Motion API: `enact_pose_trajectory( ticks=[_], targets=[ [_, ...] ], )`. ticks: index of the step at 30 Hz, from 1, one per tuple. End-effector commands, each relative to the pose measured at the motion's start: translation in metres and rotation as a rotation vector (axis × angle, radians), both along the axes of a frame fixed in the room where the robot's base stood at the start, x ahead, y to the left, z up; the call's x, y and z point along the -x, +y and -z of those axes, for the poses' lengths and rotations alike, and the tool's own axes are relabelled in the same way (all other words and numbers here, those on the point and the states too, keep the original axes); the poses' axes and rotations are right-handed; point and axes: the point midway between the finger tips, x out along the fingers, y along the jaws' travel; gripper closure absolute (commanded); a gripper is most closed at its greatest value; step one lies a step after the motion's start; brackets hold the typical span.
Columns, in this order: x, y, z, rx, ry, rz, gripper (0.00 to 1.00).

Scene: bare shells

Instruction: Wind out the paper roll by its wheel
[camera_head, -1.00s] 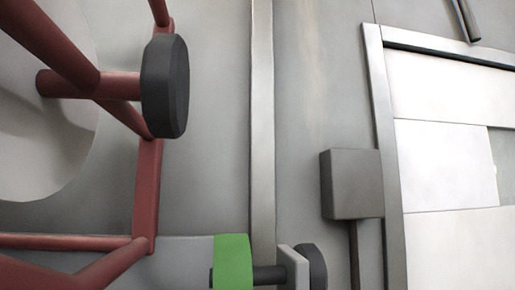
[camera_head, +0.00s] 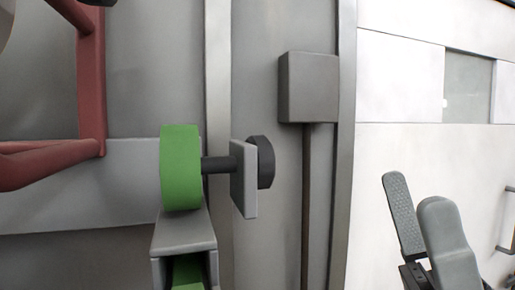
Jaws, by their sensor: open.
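A green roll (camera_head: 181,168), which I take for the paper roll, sits above a grey channel (camera_head: 184,236) at centre left. A dark shaft (camera_head: 216,166) runs from it to the right, to an upright grey plate (camera_head: 244,180). A dark round wheel (camera_head: 265,162) is on the plate's far right side, partly hidden by it. A green strip (camera_head: 187,272) shows in the channel below. My gripper (camera_head: 416,192) is at the lower right, open and empty, its fingers pointing up. In the picture it is well to the right of the wheel and apart from it.
A red tube frame (camera_head: 92,90) stands at the left. A grey box (camera_head: 309,88) on a thin post (camera_head: 306,200) is on the wall between wheel and gripper in the picture. A pale framed panel (camera_head: 400,80) fills the right.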

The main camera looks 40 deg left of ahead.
Motion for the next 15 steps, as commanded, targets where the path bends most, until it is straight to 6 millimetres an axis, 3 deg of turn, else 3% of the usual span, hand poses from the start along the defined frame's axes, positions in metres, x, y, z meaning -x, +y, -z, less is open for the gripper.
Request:
enact_pose_trajectory(
  ticks=[1, 6, 15],
  targets=[
    [0.006, 0.010, -0.019, 0.023, -0.054, -0.058, 0.03],
    [0.033, 0.041, -0.070, 0.129, -0.205, -0.258, 0.03],
    [0.090, 0.085, -0.140, 0.414, -0.428, -0.536, 0.03]
  ],
)
